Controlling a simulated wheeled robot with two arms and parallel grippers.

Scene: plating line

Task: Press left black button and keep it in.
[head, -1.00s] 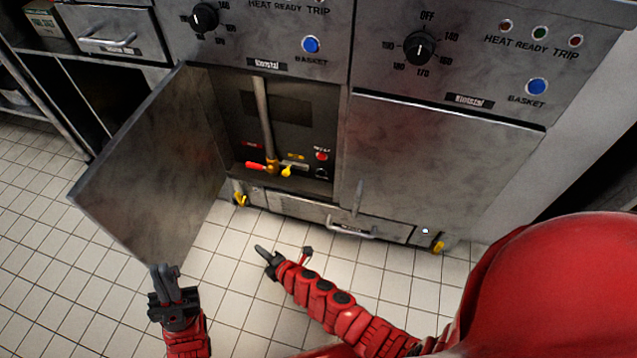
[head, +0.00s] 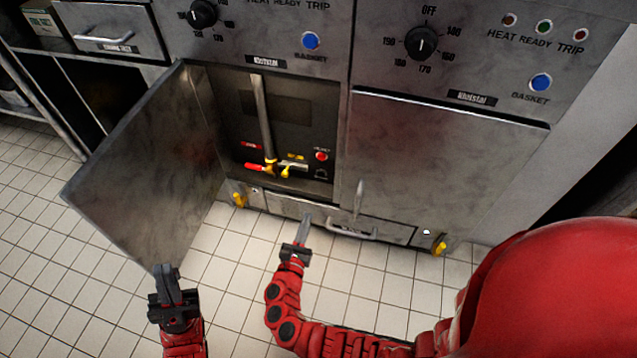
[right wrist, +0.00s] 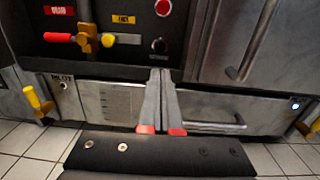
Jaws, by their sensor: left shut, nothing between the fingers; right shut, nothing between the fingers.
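A black button (head: 321,174) sits on the dark panel inside the open left cabinet, below a red button (head: 321,155). In the right wrist view the black button (right wrist: 158,46) shows just beyond my right fingertips, with the red button (right wrist: 162,7) above it. My right gripper (head: 305,218) is shut and empty, in front of the drawer strip below the cabinet opening, fingers pointing towards the panel. In its wrist view the tips (right wrist: 161,72) appear just under the button; I cannot tell any contact. My left gripper (head: 166,268) is shut and empty near the open door's lower corner.
The open cabinet door (head: 150,165) stands out to the left. A red-handled valve (head: 257,167) and a yellow lever (head: 286,172) sit left of the buttons. The right cabinet door (head: 440,160) is closed. A drawer handle (head: 352,233) juts out below.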

